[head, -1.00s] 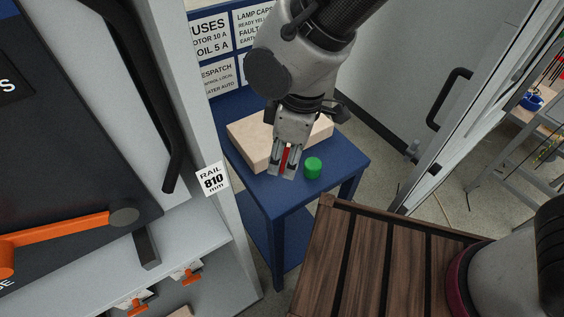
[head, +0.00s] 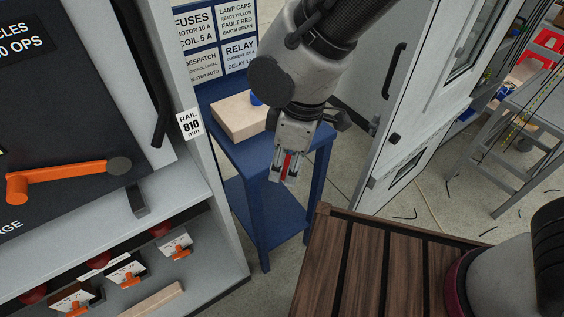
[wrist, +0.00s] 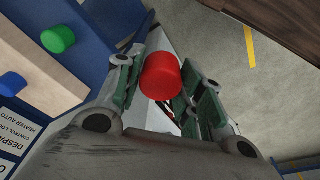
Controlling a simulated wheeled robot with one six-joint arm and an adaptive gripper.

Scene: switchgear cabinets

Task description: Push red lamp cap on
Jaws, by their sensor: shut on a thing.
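My gripper (head: 284,174) is shut on a red lamp cap (wrist: 161,76), which sits between the two fingers in the wrist view. In the head view only a slim part of the red cap (head: 287,161) shows between the fingers. The gripper points down near the right front edge of the blue table (head: 249,155). A green cap (wrist: 58,39) and a blue cap (wrist: 12,86) show at the left of the wrist view, by the pale block. The green cap is hidden in the head view. No lamp for the red cap can be made out.
The pale block (head: 232,118) lies on the blue table below label boards. A grey cabinet with an orange handle (head: 60,180) and a lower bay of small orange levers (head: 130,280) stands left. A slatted wooden surface (head: 370,265) is in front. An open cabinet door (head: 420,110) stands right.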

